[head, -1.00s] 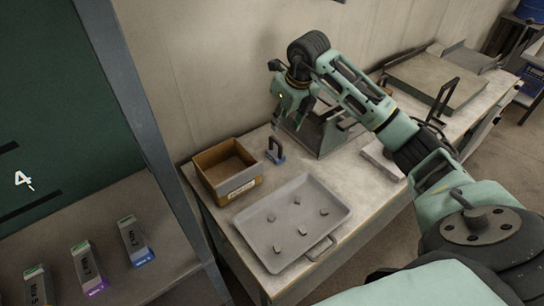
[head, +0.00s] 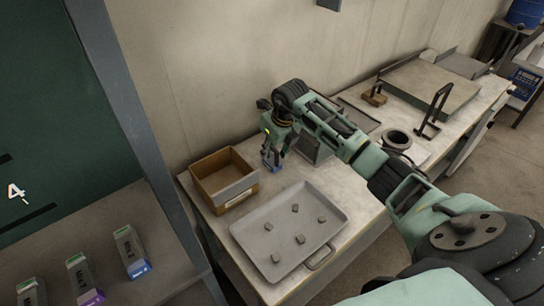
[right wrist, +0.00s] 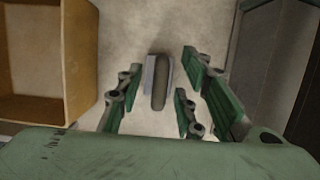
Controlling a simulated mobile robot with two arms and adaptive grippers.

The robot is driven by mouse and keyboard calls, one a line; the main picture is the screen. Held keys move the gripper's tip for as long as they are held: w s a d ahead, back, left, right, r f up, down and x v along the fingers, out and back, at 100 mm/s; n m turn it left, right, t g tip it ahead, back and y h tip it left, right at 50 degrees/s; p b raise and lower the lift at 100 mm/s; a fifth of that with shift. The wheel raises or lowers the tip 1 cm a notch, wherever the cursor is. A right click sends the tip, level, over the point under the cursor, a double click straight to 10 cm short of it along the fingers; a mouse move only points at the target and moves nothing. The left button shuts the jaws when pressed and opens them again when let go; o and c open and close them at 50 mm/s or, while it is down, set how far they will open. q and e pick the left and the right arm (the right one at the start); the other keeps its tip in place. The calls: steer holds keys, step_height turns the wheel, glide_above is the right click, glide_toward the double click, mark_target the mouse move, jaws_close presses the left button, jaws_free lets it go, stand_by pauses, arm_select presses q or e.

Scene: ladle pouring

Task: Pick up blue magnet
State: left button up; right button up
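The blue magnet (head: 269,166) stands on the worktable between the cardboard box and the grey metal stand. In the head view only part of its blue base shows, and its handle is hidden behind my gripper. The right wrist view shows the dark handle of the magnet (right wrist: 161,84) from above. My right gripper (head: 277,150) is right over the magnet, pointing down. Its fingers are open, one pair left and one pair right of the handle, with visible gaps on both sides. My left gripper is not in view.
The open cardboard box (head: 225,204) is close on the left. A grey tray (head: 262,239) with several small metal pieces lies in front. The grey stand (head: 322,150) is close on the right. A shelf with several labelled boxes (head: 131,252) is at the left.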

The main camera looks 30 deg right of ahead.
steer(key=shift+c, duration=0.8)
jaws_close()
steer(key=shift+r, duration=0.1)
step_height(320, 180, up, 9)
steer(key=b, duration=0.2)
steer(key=shift+w+b, duration=0.1)
steer(key=shift+b, duration=0.3)
steer(key=shift+r, duration=0.5)
